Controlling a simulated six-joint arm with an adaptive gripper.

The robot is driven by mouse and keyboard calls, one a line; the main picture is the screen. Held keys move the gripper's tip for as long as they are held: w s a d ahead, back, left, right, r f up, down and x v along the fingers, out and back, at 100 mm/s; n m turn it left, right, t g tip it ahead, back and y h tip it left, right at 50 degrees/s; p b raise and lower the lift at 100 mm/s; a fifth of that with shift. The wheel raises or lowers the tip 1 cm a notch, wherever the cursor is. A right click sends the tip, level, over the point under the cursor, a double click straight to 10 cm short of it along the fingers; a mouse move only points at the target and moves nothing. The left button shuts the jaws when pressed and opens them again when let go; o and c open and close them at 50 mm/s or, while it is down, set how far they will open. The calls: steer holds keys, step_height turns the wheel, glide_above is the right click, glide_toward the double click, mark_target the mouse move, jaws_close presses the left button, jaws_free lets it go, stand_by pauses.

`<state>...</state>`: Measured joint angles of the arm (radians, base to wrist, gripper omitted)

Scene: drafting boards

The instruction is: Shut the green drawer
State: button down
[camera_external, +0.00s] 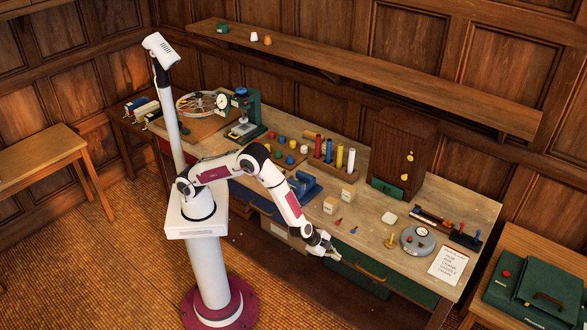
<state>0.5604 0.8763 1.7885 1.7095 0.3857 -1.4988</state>
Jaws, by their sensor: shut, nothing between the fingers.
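A green drawer (358,277) is under the front edge of the workbench, right of and just below my gripper. Its front seems to stand out from the bench, but how far is hard to tell at this size. My gripper (335,254) is shut and empty, at the bench's front edge near the drawer's left end. I cannot tell whether it touches the drawer. A small green drawer front (386,188) also shows at the foot of the wooden cabinet on the bench.
The workbench (350,228) holds wooden blocks (348,192), a round grey dial (417,240), a paper sheet (448,264) and coloured pegs (340,157). Another green front (413,289) sits under the bench to the right. A side table with green cases (540,293) stands at far right. Floor in front is open.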

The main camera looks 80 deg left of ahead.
steer(key=v, duration=1)
stand_by(0.8)
steer(key=s+a+r+g+y, duration=0.2)
steer(key=s+a+r, duration=0.2)
steer(key=s+a, duration=0.3)
steer(key=s+a+r+g+y, duration=0.15)
steer(key=s+a+r, duration=0.3)
steer(key=a, duration=0.45)
steer(key=s+a+r+n+t+h, duration=0.1)
steer(key=s+a+r+n, duration=0.3)
steer(key=s+r, duration=0.4)
steer(key=s+a+r+n+h, duration=0.3)
steer(key=s+a+r, duration=0.3)
steer(key=s, duration=0.5)
steer(key=shift+s+a+r+n+t, duration=0.2)
steer(key=shift+s+r+n+t, duration=0.2)
steer(key=shift+r, duration=0.8)
